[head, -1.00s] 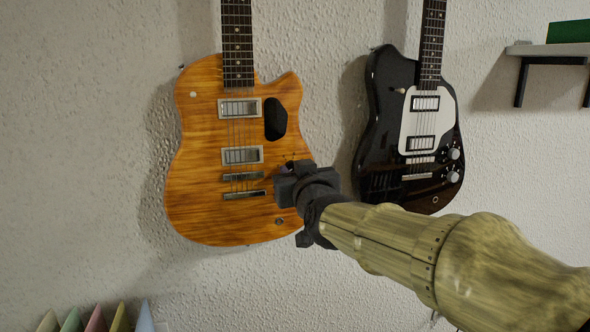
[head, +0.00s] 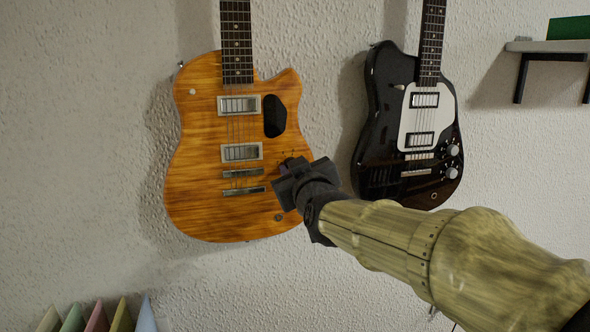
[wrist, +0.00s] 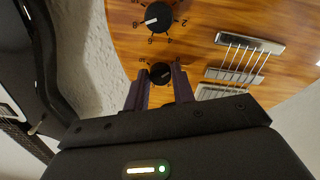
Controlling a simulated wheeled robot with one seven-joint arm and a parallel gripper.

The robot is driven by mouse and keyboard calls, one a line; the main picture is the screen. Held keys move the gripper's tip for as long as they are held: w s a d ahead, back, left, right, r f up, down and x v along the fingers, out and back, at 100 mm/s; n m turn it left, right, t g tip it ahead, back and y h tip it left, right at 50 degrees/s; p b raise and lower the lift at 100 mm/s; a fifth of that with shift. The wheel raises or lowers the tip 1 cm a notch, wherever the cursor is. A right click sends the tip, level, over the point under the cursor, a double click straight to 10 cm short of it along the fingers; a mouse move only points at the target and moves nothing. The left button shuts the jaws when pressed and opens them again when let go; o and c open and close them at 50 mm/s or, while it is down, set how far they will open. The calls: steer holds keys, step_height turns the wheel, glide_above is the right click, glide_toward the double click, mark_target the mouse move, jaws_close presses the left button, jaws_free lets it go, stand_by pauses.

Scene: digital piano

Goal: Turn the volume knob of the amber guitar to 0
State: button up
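The amber guitar (head: 205,190) hangs on the wall at left in the head view; its lower right body is partly hidden by my gripper (head: 290,170). In the wrist view, two black numbered knobs show on its wood. The upper knob (wrist: 159,17) has a white pointer aimed left, near the 8. The lower knob (wrist: 160,73) lies between the two fingers of my gripper (wrist: 158,78), with a small gap visible on each side. The gripper is open.
A black guitar (head: 385,150) hangs to the right, close to my arm. Metal bridge parts (wrist: 235,75) lie right of the knobs in the wrist view. A shelf (head: 550,47) is at upper right, and several coloured pointed items (head: 97,318) are at lower left.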

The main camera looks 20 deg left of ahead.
steer(key=o, duration=0.4)
steer(key=shift+f, duration=0.1)
steer(key=v, duration=1)
steer(key=b+v, duration=0.1)
steer(key=v, duration=0.3)
steer(key=shift+s+d+r, duration=0.25)
steer(key=shift+s+d, duration=0.05)
steer(key=shift+p, duration=0.5)
